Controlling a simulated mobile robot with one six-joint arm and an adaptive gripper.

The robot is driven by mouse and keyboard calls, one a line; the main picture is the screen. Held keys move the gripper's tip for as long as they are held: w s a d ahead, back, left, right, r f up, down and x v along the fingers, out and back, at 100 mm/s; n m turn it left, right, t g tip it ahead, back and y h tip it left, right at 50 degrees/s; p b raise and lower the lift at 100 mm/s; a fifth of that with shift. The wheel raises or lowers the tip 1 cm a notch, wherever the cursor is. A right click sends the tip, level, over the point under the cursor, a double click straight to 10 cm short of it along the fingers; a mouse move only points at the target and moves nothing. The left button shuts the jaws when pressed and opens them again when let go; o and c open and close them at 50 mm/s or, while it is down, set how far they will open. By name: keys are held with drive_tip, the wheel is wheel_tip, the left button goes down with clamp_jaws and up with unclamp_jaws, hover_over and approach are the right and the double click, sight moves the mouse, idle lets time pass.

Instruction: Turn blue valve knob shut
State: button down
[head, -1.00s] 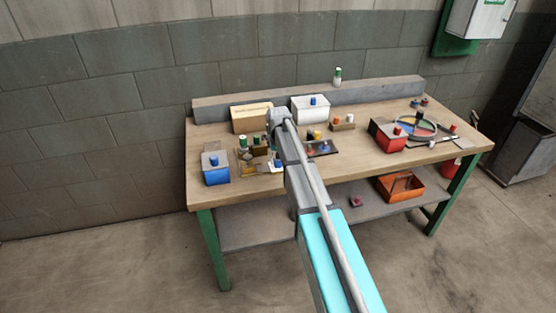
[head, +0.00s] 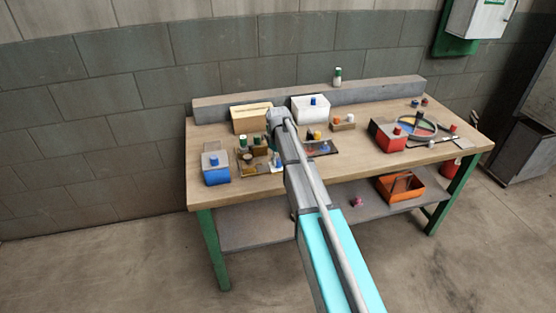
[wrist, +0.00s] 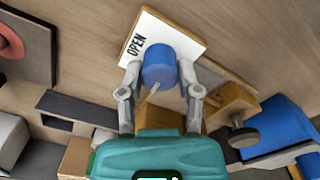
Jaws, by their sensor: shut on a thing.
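The blue valve knob (wrist: 159,62) is between the two grey fingers of my gripper (wrist: 160,72) in the wrist view. The fingers are shut on its sides. A thin pale pointer or stem shows below the knob. Behind the knob is a white plate (wrist: 183,38) with the word OPEN readable at its left; the rest of the plate shows no readable word. In the head view my arm reaches over the left half of the workbench, and I cannot clearly make out the knob there.
A blue box with a grey lid (head: 216,168) stands at the workbench's left front. A cardboard box (head: 251,118) and a white box (head: 311,108) are behind. A wooden block with a dark knob (wrist: 236,112) lies close right of my gripper. A red box (head: 388,135) stands farther right.

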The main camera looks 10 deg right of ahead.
drive_tip(key=shift+w, duration=0.1)
idle(0.3)
drive_tip(key=shift+c, duration=1.5)
unclamp_jaws()
drive_tip(key=shift+m, duration=0.3)
